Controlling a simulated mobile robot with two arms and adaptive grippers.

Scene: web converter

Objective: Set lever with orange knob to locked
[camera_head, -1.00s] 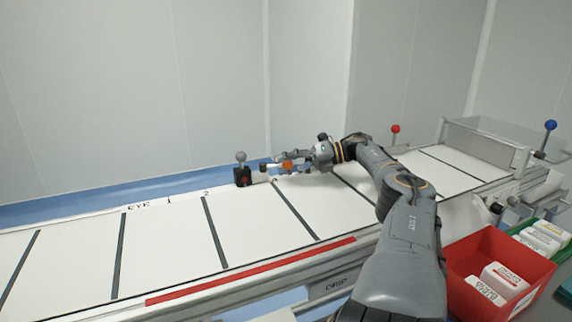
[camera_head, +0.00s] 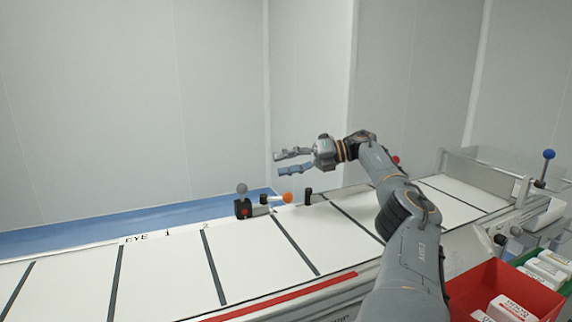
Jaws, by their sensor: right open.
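The orange knob (camera_head: 288,197) sits at the far edge of the white web table, at the right end of a short lever lying roughly level. A black post stands close on each side of the lever. My right gripper (camera_head: 281,162) is raised above and slightly left of the orange knob, open and empty, with its fingers pointing left and clear of the knob. A black block with a grey ball knob (camera_head: 242,189) stands just left of the lever. Whether the lever sits in its locked position cannot be told. My left gripper is not in view.
The white web table (camera_head: 170,270) with dark cross bars runs across the view. A red bin (camera_head: 470,290) and a green bin with white boxes stand at the lower right. A blue-knobbed lever (camera_head: 548,154) stands far right. A red knob (camera_head: 396,160) shows behind my right arm.

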